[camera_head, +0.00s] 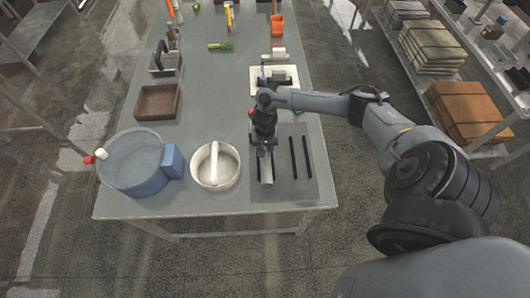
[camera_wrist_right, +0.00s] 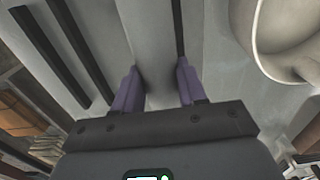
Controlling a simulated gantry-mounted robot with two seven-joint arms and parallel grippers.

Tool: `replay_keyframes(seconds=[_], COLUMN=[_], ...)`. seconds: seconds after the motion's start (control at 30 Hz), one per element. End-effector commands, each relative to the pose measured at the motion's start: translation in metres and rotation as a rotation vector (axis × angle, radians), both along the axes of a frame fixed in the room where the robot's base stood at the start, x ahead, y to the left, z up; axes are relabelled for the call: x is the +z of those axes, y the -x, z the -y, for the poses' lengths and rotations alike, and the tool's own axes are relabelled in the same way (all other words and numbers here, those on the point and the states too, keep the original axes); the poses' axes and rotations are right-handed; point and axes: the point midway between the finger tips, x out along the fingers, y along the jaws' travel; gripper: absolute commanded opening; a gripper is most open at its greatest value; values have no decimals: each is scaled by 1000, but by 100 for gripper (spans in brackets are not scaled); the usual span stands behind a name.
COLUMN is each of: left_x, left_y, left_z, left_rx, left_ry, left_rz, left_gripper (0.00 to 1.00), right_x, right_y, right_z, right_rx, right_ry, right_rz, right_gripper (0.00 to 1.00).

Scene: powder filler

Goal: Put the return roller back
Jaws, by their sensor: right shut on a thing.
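My right gripper (camera_head: 266,150) is over the grey mat (camera_head: 314,190) at the front right of the table, pointing down. In the right wrist view its two purple fingers (camera_wrist_right: 160,88) are shut on a light grey roller (camera_wrist_right: 150,35), which runs away between them. In the head view the roller (camera_head: 267,172) lies lengthwise at the mat's left side, partly hidden by the gripper. I cannot tell whether it touches the mat. Black strips (camera_head: 293,158) lie on the mat to its right. My left gripper is not in view.
A white pot with a handle (camera_head: 196,180) stands just left of the mat. A blue round tub (camera_head: 133,178) is further left. A brown tray (camera_head: 158,117) and a white tray (camera_head: 257,89) lie behind. Shelves with boxes stand right of the table.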

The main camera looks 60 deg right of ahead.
Motion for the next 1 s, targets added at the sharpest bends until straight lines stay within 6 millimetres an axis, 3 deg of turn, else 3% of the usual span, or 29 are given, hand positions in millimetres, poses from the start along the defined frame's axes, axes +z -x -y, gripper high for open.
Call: replay_keyframes(seconds=[0.3, 1.0], left_x=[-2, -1], left_y=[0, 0], left_z=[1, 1], left_rx=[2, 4], left_ry=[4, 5], left_rz=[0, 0], left_gripper=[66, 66], right_x=[-34, -46], right_y=[0, 0], right_z=[0, 0], right_rx=[-2, -2], right_ry=[-1, 0], right_rz=[1, 0], right_gripper=[0, 0])
